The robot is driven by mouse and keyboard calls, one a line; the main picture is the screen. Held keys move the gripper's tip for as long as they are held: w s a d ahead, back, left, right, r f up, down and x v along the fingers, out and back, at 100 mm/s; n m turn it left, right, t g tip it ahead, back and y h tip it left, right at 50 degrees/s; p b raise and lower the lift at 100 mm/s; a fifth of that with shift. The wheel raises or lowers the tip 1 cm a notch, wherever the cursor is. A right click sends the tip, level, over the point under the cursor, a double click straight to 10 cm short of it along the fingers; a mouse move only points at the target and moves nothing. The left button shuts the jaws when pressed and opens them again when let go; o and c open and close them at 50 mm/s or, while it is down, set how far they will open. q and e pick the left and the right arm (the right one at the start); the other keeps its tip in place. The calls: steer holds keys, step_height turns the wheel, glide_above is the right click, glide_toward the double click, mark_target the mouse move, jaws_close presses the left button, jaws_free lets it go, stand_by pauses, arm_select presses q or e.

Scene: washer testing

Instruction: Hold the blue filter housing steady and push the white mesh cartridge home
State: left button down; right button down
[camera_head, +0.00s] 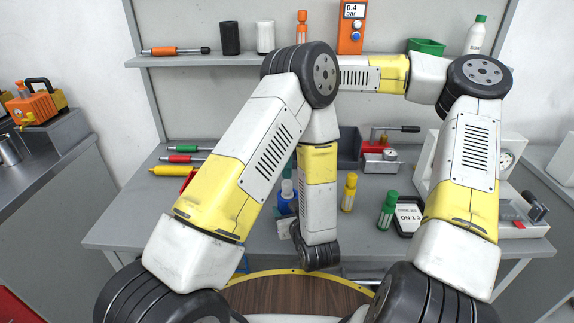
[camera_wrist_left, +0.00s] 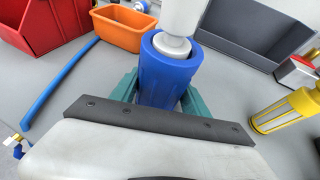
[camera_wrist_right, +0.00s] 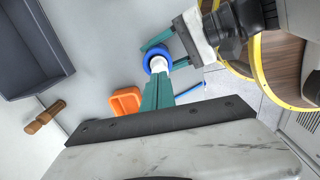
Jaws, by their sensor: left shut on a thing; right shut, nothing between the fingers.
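The blue filter housing (camera_wrist_left: 165,82) stands upright between the teal fingers of my left gripper (camera_wrist_left: 160,92), which is shut on it. From above, in the right wrist view, the housing shows as a blue ring (camera_wrist_right: 147,58). A white cylinder, apparently the mesh cartridge (camera_wrist_left: 172,45), sits in the housing's mouth; its mesh and depth cannot be made out. My right gripper (camera_wrist_right: 158,88) is shut and empty, its tips over or near the white part; contact cannot be told. In the head view my left arm hides much of this spot.
An orange tub (camera_wrist_left: 122,30), a red bin (camera_wrist_left: 50,22) and a blue tube (camera_wrist_left: 58,88) lie beside the housing. A dark bin (camera_wrist_right: 30,45) and a yellow cylinder (camera_wrist_left: 288,108) are nearby. A green-capped bottle (camera_head: 387,210) stands on the bench. A yellow-rimmed wooden disc (camera_head: 290,293) is in front.

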steer(key=shift+f, duration=0.95)
steer(key=shift+r, duration=3)
arm_select(q)
steer(key=shift+c, duration=2.3)
jaws_free()
steer(key=shift+s, duration=0.1)
